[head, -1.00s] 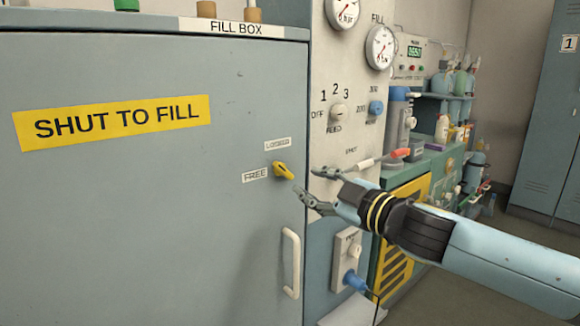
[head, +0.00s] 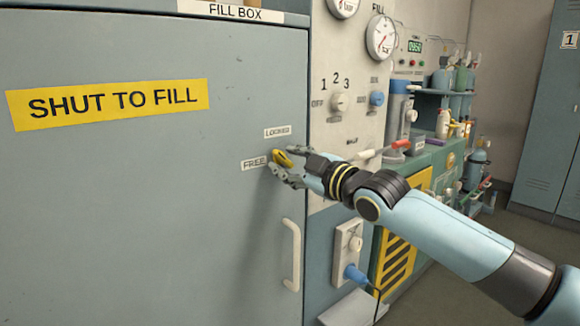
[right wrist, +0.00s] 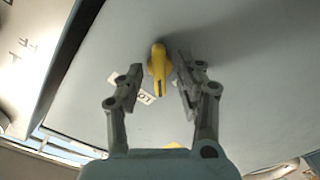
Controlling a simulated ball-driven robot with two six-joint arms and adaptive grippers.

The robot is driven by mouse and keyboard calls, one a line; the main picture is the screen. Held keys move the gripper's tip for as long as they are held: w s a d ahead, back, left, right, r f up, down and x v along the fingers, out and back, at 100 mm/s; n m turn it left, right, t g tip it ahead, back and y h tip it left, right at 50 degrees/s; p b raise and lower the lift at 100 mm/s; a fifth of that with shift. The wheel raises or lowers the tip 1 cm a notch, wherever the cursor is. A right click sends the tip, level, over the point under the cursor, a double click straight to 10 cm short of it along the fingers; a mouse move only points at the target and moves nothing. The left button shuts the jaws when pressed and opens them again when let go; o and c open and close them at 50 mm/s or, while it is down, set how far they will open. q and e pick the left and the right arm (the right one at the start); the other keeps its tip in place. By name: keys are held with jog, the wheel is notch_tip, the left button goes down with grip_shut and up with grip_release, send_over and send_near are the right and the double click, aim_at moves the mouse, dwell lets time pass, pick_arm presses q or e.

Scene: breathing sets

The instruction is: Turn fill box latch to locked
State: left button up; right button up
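The fill box (head: 130,220) is a large grey-blue cabinet with its door closed. Its small yellow latch (head: 283,159) is on the right part of the door, below a LOCKED label (head: 278,131) and beside a FREE label (head: 254,163). The latch lies slanted, its lower end to the right. My right gripper (head: 281,165) is at the latch, partly hiding it. In the right wrist view, the yellow latch (right wrist: 158,68) stands between the two open fingers, nearer the right one, with a gap on the left. My left gripper is not in view.
A white door handle (head: 291,255) is below the latch. To the right is a panel with a selector knob (head: 339,102), a blue knob (head: 376,99) and gauges (head: 381,38). A red-tipped tool (head: 400,145) and bottles stand beyond my arm.

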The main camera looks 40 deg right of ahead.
grip_shut()
dwell(0.4)
jog(key=m+p, duration=0.2)
jog(key=m, duration=0.1)
jog(key=shift+r+m, duration=0.1)
jog(key=shift+m, duration=0.3)
jog(key=shift+m+p, duration=0.9)
jog(key=shift+m, duration=1.3)
